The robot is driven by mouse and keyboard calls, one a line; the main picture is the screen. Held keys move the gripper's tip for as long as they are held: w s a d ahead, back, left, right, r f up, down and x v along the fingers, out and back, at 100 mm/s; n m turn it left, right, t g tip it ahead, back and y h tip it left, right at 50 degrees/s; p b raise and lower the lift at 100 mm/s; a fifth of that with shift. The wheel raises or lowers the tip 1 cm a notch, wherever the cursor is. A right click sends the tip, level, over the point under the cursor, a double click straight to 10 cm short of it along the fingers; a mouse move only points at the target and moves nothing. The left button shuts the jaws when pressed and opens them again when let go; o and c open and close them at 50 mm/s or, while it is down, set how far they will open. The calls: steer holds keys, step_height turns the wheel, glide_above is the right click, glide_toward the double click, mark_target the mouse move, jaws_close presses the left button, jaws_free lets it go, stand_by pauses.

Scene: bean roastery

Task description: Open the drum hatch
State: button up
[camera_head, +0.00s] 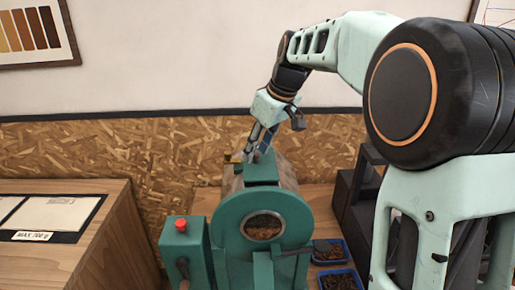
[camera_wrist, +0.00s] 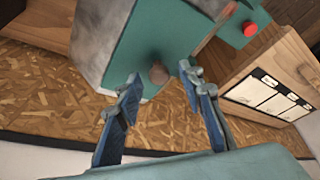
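The roaster drum (camera_head: 288,172) lies behind a green front plate with a round window. The green drum hatch (camera_head: 262,173) sits on top of the drum and looks closed. In the wrist view the hatch (camera_wrist: 140,45) carries a small brownish knob (camera_wrist: 158,74). My gripper (camera_head: 257,151) is above the back part of the hatch, pointing down. In the wrist view its two blue fingers are spread, with the knob showing between their tips. I cannot tell how far the tips are from the knob. The head view does not clearly show the knob.
A green box with a red button (camera_head: 181,224) stands left of the drum. A small brass-coloured part (camera_head: 231,158) is by the drum's left side. Blue trays of beans (camera_head: 341,280) lie at right. A wooden counter (camera_head: 110,225) with cards is at left. A chipboard wall stands behind.

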jaws_close()
